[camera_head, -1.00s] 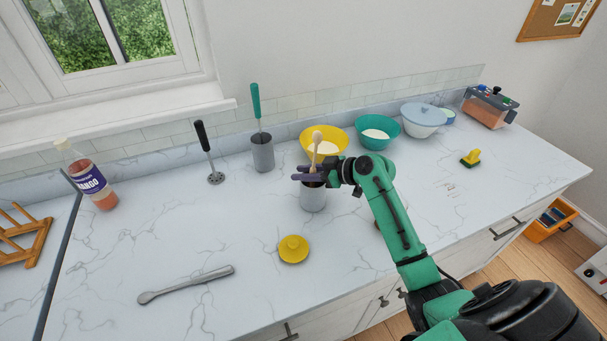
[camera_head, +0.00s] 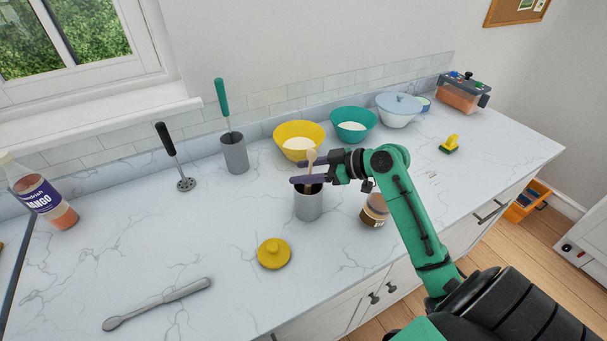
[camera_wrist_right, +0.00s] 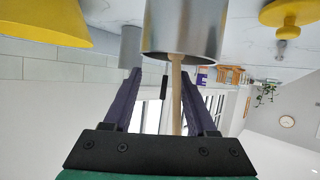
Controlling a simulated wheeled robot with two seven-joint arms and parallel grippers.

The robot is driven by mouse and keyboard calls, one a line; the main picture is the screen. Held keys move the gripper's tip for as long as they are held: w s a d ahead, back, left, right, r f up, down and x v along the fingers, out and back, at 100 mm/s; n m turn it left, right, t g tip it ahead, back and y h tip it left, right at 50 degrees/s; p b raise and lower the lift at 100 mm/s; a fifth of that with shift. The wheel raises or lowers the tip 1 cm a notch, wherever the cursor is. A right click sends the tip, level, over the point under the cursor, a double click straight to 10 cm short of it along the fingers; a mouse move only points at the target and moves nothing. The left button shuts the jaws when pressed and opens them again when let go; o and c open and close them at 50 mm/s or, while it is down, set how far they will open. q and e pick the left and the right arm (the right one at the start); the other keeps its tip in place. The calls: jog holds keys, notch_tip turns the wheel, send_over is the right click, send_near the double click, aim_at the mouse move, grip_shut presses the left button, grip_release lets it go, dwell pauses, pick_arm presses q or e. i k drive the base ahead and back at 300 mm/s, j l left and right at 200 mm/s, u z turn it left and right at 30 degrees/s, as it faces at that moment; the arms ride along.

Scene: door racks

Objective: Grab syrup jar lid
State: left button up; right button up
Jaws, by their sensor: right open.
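The yellow round lid with a knob (camera_head: 274,253) lies flat on the marble counter, front of centre. It also shows at the upper right of the right wrist view (camera_wrist_right: 290,14). A grey metal cup (camera_head: 308,204) stands behind it and holds a wooden utensil (camera_head: 310,158). My right gripper (camera_head: 296,183) is open at the cup's top. In the right wrist view its dark fingers (camera_wrist_right: 164,80) are spread, with the utensil's handle showing between them; I cannot tell whether they touch it. The gripper is apart from the lid. My left gripper is not in view.
A brown jar (camera_head: 374,211) stands right of the cup, partly behind my arm. A yellow bowl (camera_head: 299,133) and teal bowl (camera_head: 350,137) stand behind. A grey spoon (camera_head: 157,304) lies front left. The counter around the lid is clear.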

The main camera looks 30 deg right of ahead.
aim_at(272, 253)
jog(key=k+l, duration=1.15)
jog(key=l, duration=0.25)
